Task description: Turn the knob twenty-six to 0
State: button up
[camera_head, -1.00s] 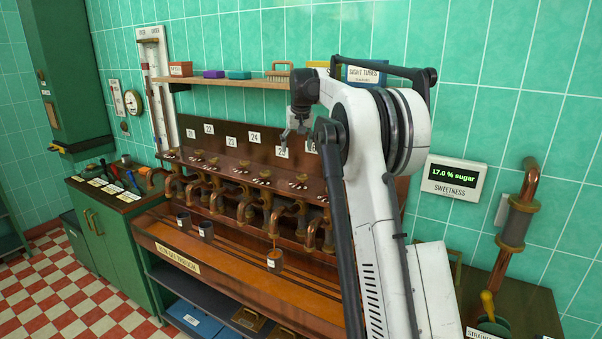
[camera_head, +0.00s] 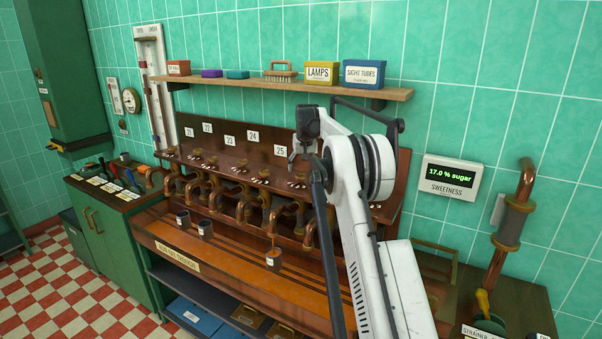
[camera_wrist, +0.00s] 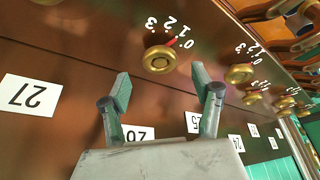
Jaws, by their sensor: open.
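Knob twenty-six (camera_wrist: 158,60) is a round brass knob on the brown panel (camera_wrist: 75,50). The wrist view shows it upside down, with marks 0 to 3 around it. Its red pointer seems to point near the 1. The label that seems to read 26 (camera_wrist: 136,133) is partly hidden behind my gripper. My gripper (camera_wrist: 162,84) is open and empty, its two fingers either side of the line to this knob; no contact shows. In the head view my gripper (camera_head: 298,154) is in front of the panel, right of label 25 (camera_head: 280,151), and my arm hides knob twenty-six.
Neighbouring knobs (camera_wrist: 240,73) line the panel close by, above copper pipes (camera_head: 276,216). A cup (camera_head: 273,258) stands under an orange stream; two more cups stand to its left. A shelf (camera_head: 300,88) with boxes hangs above. The sweetness display (camera_head: 452,174) reads 17.0 % sugar.

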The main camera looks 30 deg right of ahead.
aim_at(300, 174)
jog(key=shift+p+x, duration=0.3)
jog(key=shift+x, duration=1.85)
jog(key=c, duration=1.2)
jog(key=shift+o, duration=0.2)
jog(key=shift+a+m, duration=0.1)
jog(key=shift+m, duration=0.2)
jog(key=shift+w+m+g+h+b, duration=0.1)
jog(key=shift+m+g+h+b, duration=0.35)
jog(key=shift+m, duration=0.75)
jog(key=shift+m+g+h, duration=0.25)
jog(key=shift+m+h, duration=0.2)
jog(key=shift+m, duration=0.95)
